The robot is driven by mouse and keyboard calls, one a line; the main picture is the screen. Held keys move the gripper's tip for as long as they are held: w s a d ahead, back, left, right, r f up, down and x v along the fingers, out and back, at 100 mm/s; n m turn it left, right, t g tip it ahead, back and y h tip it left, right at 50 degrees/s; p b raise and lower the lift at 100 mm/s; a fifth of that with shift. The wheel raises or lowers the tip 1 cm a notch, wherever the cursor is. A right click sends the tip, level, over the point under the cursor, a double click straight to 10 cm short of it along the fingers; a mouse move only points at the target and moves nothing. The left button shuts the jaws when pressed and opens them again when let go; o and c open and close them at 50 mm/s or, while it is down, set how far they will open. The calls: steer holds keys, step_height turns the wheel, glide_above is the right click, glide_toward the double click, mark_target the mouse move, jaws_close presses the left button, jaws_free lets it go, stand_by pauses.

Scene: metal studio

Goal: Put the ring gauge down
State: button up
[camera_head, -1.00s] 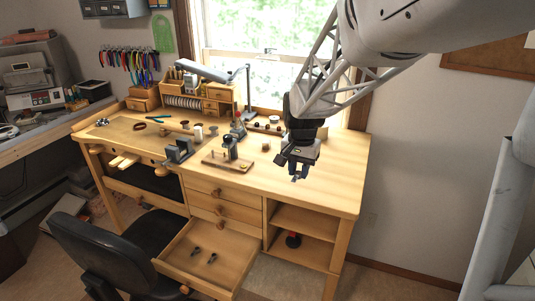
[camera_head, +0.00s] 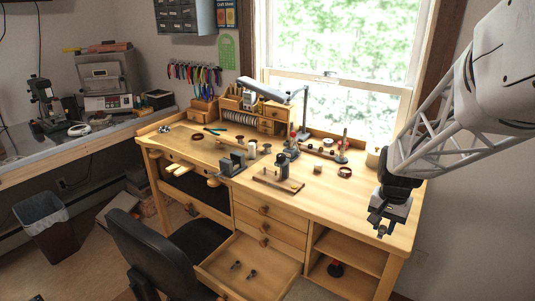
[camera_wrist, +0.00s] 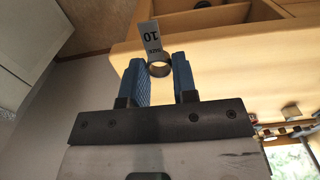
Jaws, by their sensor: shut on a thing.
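The ring gauge (camera_wrist: 159,69) is a small metal ring with a flat grey tag marked 10, seen in the wrist view. My gripper (camera_wrist: 160,76) is shut on it, with the ring between its blue fingers and the tag sticking out past the fingertips. In the head view my gripper (camera_head: 380,232) is at the right front end of the wooden bench (camera_head: 345,200), pointing down. The ring gauge is too small to make out there. I cannot tell the height of the ring above the bench top.
Left of my gripper, the front right bench top is largely clear. A dark ring-shaped item (camera_head: 345,171) and a small block (camera_head: 317,169) lie behind. A wooden board with tools (camera_head: 278,181) stands mid-bench. An open drawer (camera_head: 249,269) and a black chair (camera_head: 160,255) are in front.

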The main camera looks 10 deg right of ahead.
steer(key=shift+w, duration=0.1)
stand_by(0.3)
steer(key=w+d, duration=0.2)
steer(key=w, duration=0.2)
steer(key=w+d+f, duration=0.1)
steer(key=w+d, duration=0.1)
steer(key=w, duration=0.3)
steer(key=w+d, duration=0.3)
steer(key=w, duration=0.2)
steer(key=shift+w+f, duration=0.1)
steer(key=shift+f, duration=0.2)
steer(key=shift+f, duration=1.75)
steer(key=shift+f, duration=0.2)
steer(key=o, duration=1)
steer(key=shift+c, duration=0.2)
steer(key=shift+r, duration=0.1)
